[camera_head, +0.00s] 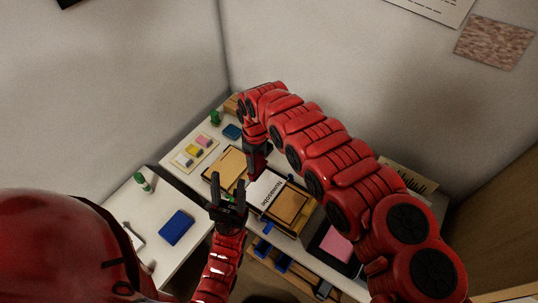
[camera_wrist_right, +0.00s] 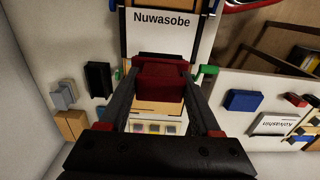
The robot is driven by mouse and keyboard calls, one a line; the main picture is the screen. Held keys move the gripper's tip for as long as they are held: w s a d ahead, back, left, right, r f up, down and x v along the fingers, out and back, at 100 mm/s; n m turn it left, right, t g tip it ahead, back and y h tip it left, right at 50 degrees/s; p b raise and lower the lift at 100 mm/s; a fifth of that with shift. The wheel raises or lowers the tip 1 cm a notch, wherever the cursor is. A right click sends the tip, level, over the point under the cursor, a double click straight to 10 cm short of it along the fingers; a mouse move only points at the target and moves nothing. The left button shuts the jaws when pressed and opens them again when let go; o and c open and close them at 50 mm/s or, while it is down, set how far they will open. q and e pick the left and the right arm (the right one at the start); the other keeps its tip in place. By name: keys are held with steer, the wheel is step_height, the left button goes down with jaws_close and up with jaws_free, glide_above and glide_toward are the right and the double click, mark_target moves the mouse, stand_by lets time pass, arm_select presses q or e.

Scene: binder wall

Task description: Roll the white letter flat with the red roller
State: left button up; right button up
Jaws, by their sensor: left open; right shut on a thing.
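The white letter (camera_head: 266,188), printed "Nuwasobe", lies on the table in the middle of the head view. It also shows at the top of the right wrist view (camera_wrist_right: 172,38). My right gripper (camera_wrist_right: 160,90) is shut on the red roller (camera_wrist_right: 160,82), which sits between its fingers at the letter's near edge in that view. I cannot tell whether the roller touches the paper. In the head view my right gripper (camera_head: 257,165) points down at the letter's far left end, and it hides the roller. My left gripper (camera_head: 229,183) is open and empty, just left of the letter.
A tan board (camera_head: 227,168) lies left of the letter and a brown one (camera_head: 290,207) right of it. A pink pad (camera_head: 337,245) lies right.

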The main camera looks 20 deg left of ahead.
mark_target(258, 173)
steer(key=shift+w+a+f, duration=0.1)
steer(key=shift+a, duration=0.1)
steer(key=shift+d+f+b, duration=0.15)
steer(key=shift+f+b, duration=0.45)
steer(key=shift+b, duration=0.1)
steer(key=shift+f+b, duration=1)
steer(key=shift+f, duration=0.2)
steer(key=shift+f, duration=0.1)
steer(key=shift+f+b, duration=1.95)
steer(key=shift+f, duration=0.2)
steer(key=shift+d+r+p, duration=0.1)
steer(key=shift+r+p, duration=0.1)
steer(key=shift+p, duration=0.2)
steer(key=shift+s+d+p, duration=0.35)
steer(key=shift+d+p, duration=0.4)
steer(key=shift+p, duration=0.65)
steer(key=shift+s+d+f, duration=0.1)
steer(key=shift+d, duration=0.1)
